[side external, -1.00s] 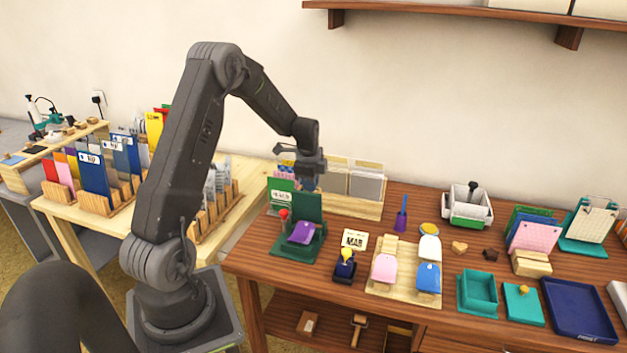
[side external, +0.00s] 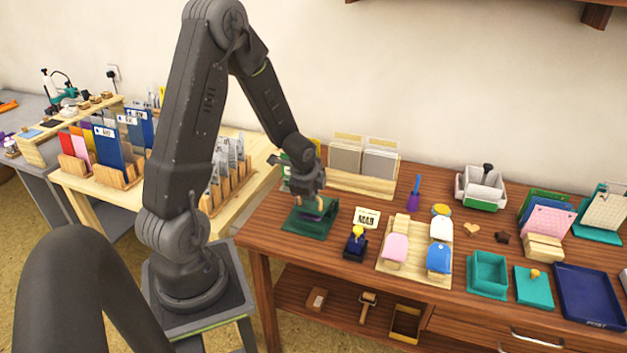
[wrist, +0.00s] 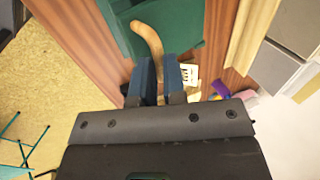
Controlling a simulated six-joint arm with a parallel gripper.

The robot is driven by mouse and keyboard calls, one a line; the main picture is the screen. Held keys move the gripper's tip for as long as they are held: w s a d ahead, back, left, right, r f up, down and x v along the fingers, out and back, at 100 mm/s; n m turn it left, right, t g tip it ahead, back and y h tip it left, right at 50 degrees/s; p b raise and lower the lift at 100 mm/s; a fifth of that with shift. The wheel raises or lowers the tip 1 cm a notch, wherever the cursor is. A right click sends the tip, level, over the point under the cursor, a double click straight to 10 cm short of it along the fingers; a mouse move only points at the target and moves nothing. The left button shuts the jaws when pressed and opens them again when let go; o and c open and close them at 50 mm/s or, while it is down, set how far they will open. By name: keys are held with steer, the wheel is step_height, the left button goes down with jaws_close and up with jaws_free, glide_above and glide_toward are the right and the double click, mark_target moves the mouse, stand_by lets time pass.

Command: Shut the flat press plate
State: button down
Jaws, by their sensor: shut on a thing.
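The flat press (side external: 296,222) is a dark green unit at the left end of the wooden table. My gripper (side external: 313,194) is low over it and hides most of its plate and the purple pad. In the wrist view, a green panel of the press (wrist: 122,22) fills the top, with a curved tan handle (wrist: 149,42) running down from it. My gripper (wrist: 159,72) has its two dark blue fingers close around the lower end of this handle, shut on it. The plate's exact angle is hidden.
Right of the press stand a white calendar card (side external: 367,218) and a yellow-knobbed stamp (side external: 355,243). A wooden tray (side external: 413,258) with pink, blue and white pieces is further right. A card rack (side external: 358,185) stands behind.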

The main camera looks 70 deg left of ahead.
steer(key=shift+s+d+f, duration=0.5)
steer(key=shift+f, duration=0.2)
steer(key=c, duration=1.2)
jaws_free()
steer(key=shift+a, duration=0.1)
steer(key=shift+o, duration=0.2)
steer(key=shift+r, duration=0.1)
steer(key=v, duration=1.3)
steer(key=shift+r, duration=0.35)
steer(key=s+d+r+n+t+h, duration=0.1)
steer(key=s+d+r+n, duration=0.1)
steer(key=d, duration=0.4)
steer(key=s+d+r+n+t+h, duration=0.1)
steer(key=s+d+r+n, duration=0.2)
steer(key=d+r, duration=0.3)
steer(key=s+d+r+n, duration=0.2)
steer(key=d+r+n, duration=0.2)
steer(key=d, duration=0.4)
steer(key=shift+s+d+t+h, duration=0.2)
steer(key=shift+s+t+h, duration=0.2)
